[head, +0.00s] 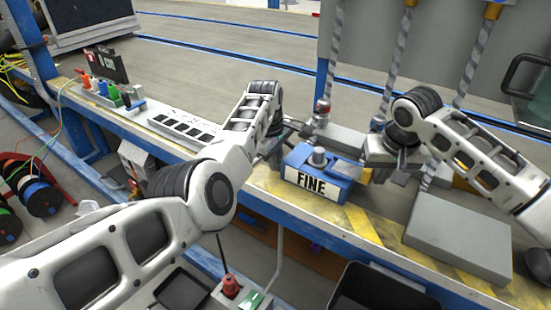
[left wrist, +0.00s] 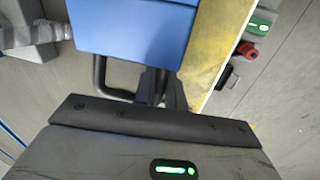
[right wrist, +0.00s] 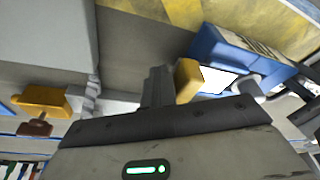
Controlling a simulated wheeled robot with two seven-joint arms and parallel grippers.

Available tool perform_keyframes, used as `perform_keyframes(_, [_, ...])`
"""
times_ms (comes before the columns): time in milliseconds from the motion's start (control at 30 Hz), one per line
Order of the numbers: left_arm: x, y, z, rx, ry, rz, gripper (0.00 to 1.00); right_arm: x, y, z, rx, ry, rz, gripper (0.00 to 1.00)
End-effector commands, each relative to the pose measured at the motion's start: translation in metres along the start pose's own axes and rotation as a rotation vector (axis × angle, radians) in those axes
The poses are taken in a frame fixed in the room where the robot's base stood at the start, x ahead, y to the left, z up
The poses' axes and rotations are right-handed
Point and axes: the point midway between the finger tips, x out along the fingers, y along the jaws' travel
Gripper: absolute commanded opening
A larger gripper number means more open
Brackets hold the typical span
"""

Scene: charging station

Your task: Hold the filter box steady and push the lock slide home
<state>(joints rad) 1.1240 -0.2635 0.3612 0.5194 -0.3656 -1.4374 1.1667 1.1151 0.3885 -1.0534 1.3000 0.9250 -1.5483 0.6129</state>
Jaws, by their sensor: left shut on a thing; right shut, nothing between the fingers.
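The blue filter box (head: 322,172), labelled FINE, sits on the workbench with a grey knob on top. My left gripper (head: 284,150) is at its left side; in the left wrist view its fingers (left wrist: 162,88) are shut on the black handle (left wrist: 108,80) of the blue box (left wrist: 135,28). My right gripper (head: 388,172) is at the box's right side, shut and empty. In the right wrist view its fingers (right wrist: 157,88) stand right beside a yellow block (right wrist: 187,79), apparently the lock slide's end, next to the box (right wrist: 232,48). Whether they touch is unclear.
A grey slab (head: 460,237) lies on the bench to the right. A power strip (head: 182,127) and small coloured items (head: 112,92) are at the left. Twisted grey columns (head: 397,60) stand behind the box. A black bin (head: 385,290) is below the front edge.

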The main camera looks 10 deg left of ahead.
Motion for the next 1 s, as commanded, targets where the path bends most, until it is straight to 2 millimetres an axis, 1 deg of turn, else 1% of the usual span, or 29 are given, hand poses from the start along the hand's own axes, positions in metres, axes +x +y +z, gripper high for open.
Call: perform_keyframes(1000, [0.0, 0.001, 0.001, 0.001, -0.001, 0.001, 0.0, 0.002, -0.019, -0.011, -0.001, 0.003, -0.003, 0.0])
